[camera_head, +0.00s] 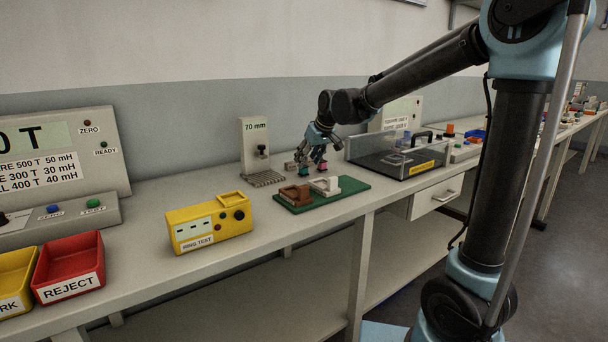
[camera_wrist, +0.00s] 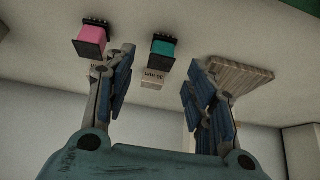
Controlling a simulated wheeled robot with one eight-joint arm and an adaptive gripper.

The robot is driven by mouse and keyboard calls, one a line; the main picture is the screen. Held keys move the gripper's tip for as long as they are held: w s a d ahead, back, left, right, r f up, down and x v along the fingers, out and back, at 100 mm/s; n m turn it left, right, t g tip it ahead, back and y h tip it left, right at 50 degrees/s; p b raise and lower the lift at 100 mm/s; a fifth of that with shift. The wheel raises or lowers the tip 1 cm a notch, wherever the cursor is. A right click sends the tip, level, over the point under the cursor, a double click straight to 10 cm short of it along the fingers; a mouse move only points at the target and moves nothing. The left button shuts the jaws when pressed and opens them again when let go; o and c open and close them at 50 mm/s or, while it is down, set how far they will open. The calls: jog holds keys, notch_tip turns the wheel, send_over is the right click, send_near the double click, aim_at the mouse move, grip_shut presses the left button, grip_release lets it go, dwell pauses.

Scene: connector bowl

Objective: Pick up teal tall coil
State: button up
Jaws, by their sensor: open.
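The teal coil (camera_wrist: 163,48), with dark end plates, stands on the bench in the wrist view, between and beyond my two fingertips. A small teal patch, probably this coil, shows under my gripper in the head view (camera_head: 322,166). My gripper (camera_wrist: 160,70) is open and empty, with one finger on each side of the teal coil's line. It also shows low over the bench in the head view (camera_head: 313,156), partly hiding the coils. A pink coil (camera_wrist: 91,38) with dark end plates stands left of the teal one, just beyond the left finger.
A small white block marked 50 mm (camera_wrist: 152,79) is near the teal coil. The ridged base (camera_wrist: 242,76) lies by my right finger. A 70 mm stand (camera_head: 254,148), a green board with brown and white blocks (camera_head: 338,199) and a clear-walled box (camera_head: 388,162) surround my gripper.

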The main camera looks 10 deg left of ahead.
aim_at(305, 167)
jog(key=shift+x, duration=2.1)
jog(key=shift+c, duration=0.2)
jog(key=c, duration=1.1)
